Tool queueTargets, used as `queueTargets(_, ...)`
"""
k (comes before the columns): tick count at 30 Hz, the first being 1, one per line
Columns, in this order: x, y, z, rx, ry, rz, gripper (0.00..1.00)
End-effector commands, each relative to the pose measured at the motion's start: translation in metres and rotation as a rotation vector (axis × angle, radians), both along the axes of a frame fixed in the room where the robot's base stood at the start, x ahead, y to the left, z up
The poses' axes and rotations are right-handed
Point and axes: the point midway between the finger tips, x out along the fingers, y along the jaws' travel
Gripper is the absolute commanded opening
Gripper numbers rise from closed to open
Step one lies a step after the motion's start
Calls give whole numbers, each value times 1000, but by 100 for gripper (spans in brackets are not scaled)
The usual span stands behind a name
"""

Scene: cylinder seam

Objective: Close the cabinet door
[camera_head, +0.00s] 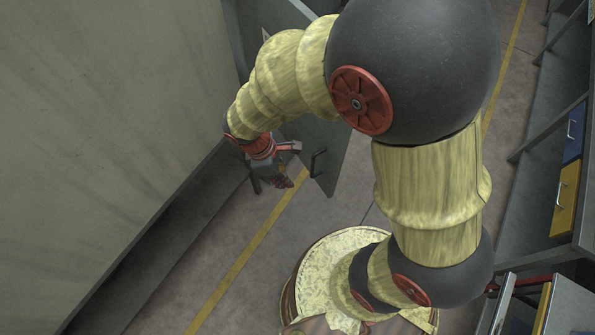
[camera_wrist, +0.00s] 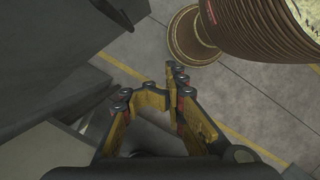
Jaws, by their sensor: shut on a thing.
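The cabinet door (camera_head: 335,160) is a grey panel that stands swung out over the floor in the head view, partly hidden behind my arm. It has a dark bar handle (camera_head: 317,162) near its lower end. My gripper (camera_head: 283,184) is just left of the door and its handle, low down, with its fingers pointing down and right. In the wrist view my gripper (camera_wrist: 162,82) has its yellow fingers drawn in, with a narrow gap at the tips. I cannot make out what is between them, and no grip on the handle shows.
A large pale grey wall or cabinet side (camera_head: 110,110) fills the left. Benches with a blue drawer (camera_head: 573,133) and a yellow drawer (camera_head: 564,205) line the right. Bare floor with a yellow line (camera_head: 245,255) lies below my gripper.

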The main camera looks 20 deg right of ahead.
Motion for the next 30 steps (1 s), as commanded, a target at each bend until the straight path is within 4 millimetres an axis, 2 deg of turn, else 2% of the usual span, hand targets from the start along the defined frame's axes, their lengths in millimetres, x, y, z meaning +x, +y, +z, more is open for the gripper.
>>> queueTargets(3,18,2,-2,7,-3,156,0)
queueTargets(5,23,2,-1,9,-3,218,0)
queueTargets(9,26,3,-1,15,10,306,0)
queueTargets(14,25,0,-10,15,17,323,0)
queueTargets(17,24,-3,-23,15,18,321,0)
queueTargets(27,24,-20,-88,15,18,320,0)
queueTargets(29,24,-22,-99,15,18,318,0)
queueTargets(30,25,-28,-96,16,14,316,0)
